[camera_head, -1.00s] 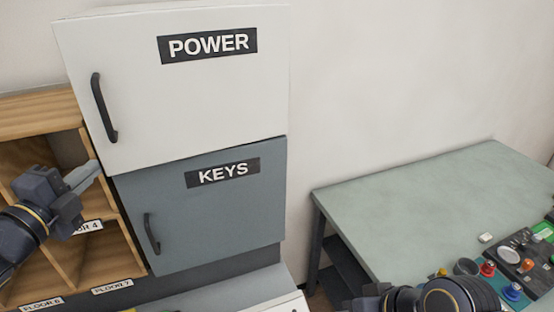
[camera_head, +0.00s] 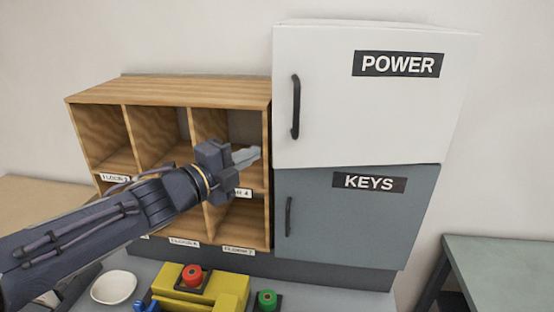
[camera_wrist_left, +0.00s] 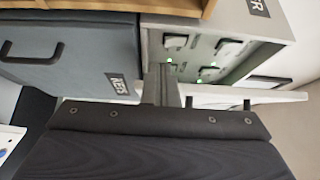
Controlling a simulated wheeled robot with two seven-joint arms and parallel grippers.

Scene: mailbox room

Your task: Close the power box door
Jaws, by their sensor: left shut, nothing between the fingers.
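The white POWER door (camera_head: 375,110) has a dark vertical handle (camera_head: 295,106) near its left edge. In the head view its face looks roughly in line with the grey-blue KEYS door (camera_head: 345,220) below it. The left wrist view shows an open white compartment (camera_wrist_left: 213,50) with switches and green lights, beside the KEYS door (camera_wrist_left: 70,62). How far the POWER door stands open is unclear. My left gripper (camera_head: 247,157) is shut and empty, just left of the POWER door's lower left corner. Its fingers (camera_wrist_left: 166,88) also show in the left wrist view. My right gripper is out of view.
A wooden pigeonhole shelf (camera_head: 170,98) with floor labels stands left of the boxes, behind my left gripper. Below are a yellow block (camera_head: 230,285) with a red button, a green button (camera_head: 267,299) and a white dish (camera_head: 113,288). A green-grey table (camera_head: 500,262) is at the right.

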